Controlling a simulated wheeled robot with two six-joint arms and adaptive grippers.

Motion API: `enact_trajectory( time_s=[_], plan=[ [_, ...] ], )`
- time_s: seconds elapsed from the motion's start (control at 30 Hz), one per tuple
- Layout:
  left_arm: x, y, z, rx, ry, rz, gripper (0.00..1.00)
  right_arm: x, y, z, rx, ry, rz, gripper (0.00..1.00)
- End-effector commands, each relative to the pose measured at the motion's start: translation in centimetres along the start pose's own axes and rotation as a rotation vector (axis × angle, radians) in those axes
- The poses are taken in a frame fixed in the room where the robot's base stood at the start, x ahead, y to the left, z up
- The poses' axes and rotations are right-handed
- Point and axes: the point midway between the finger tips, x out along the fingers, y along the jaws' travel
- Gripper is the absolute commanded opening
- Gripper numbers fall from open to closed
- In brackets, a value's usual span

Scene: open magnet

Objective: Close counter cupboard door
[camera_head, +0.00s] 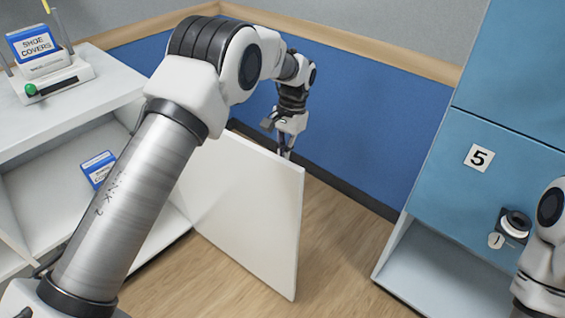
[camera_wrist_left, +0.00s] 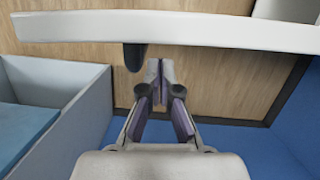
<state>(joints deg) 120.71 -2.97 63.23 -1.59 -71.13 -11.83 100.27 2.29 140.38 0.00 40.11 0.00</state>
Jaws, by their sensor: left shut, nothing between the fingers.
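The white cupboard door (camera_head: 250,205) stands swung open from the white counter (camera_head: 110,75) at the left. In the left wrist view the door (camera_wrist_left: 90,28) crosses the top of the picture as a pale slab with a dark part under it. My left gripper (camera_head: 286,152) is beyond the door's far side, near its outer top corner, with the fingertips partly hidden by the door. In the left wrist view the gripper (camera_wrist_left: 159,68) is shut and empty; whether it touches the door I cannot tell. My right gripper is not visible; only part of my right arm shows at the right edge.
The counter holds a shoe covers dispenser (camera_head: 38,55), and a blue box (camera_head: 98,168) lies in the open shelf. A blue locker (camera_head: 500,170) numbered 5, with a lock, stands at the right. A blue wall (camera_head: 360,140) is behind. Wooden floor (camera_head: 335,250) lies clear between door and locker.

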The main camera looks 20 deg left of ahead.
Motion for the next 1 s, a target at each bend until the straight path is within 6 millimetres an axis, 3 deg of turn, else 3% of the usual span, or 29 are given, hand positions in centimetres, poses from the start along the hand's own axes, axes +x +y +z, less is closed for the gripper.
enact_trajectory(
  time_s=[0.2,0.4,1.0],
  plan=[
    [4.5,0.0,0.1,0.000,-0.004,0.001,0.00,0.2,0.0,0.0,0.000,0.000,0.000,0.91],
    [7.5,0.0,0.1,0.000,-0.002,0.001,0.00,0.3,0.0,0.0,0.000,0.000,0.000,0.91],
    [8.0,0.0,0.6,0.014,-0.002,-0.003,0.00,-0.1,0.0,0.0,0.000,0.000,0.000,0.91]
  ],
)
